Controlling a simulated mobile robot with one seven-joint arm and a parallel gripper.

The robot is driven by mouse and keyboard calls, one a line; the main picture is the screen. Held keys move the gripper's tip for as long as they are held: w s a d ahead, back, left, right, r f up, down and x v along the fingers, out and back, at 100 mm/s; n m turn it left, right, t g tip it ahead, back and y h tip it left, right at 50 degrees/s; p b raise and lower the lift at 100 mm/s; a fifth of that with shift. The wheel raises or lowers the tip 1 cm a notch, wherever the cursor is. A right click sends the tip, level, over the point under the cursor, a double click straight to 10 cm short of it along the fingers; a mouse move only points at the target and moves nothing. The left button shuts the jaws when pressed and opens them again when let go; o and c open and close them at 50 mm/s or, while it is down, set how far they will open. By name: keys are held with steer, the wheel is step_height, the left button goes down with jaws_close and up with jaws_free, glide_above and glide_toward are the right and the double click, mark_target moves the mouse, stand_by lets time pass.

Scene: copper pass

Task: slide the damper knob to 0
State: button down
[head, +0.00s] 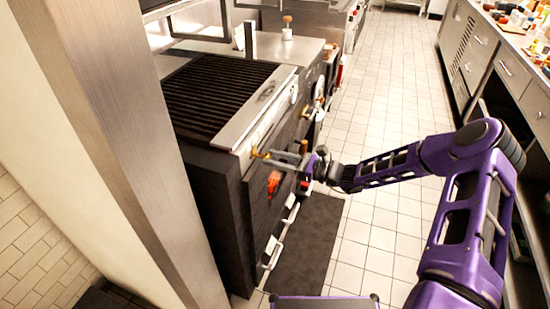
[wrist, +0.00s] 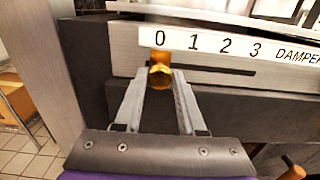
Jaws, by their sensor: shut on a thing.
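The damper knob (wrist: 160,75) is a small brass-coloured knob in a dark horizontal slot (wrist: 225,71) on a metal panel. It is at the slot's left end, just below the 0 of the white label strip (wrist: 240,46), which reads 0, 1, 2, 3 and DAMPER. My gripper (wrist: 160,82) has one finger on each side of the knob and is shut on it. In the head view my gripper (head: 278,158) reaches the grill's front, with the brass knob (head: 257,153) at its tips. The slot is too small to read there.
The grill (head: 215,90) has a dark grate on top and several handles along its front. A red-orange patch (head: 273,183) shows on the front below my gripper. A dark mat (head: 308,240) lies on the tiled floor. A steel post (head: 120,120) stands at left. The tiled aisle is clear.

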steer(key=shift+s+a+f, duration=0.1)
steer(key=shift+s+a, duration=0.05)
steer(key=shift+s, duration=0.25)
steer(key=c, duration=0.5)
jaws_free()
steer(key=v, duration=1.7)
steer(key=shift+d, duration=0.2)
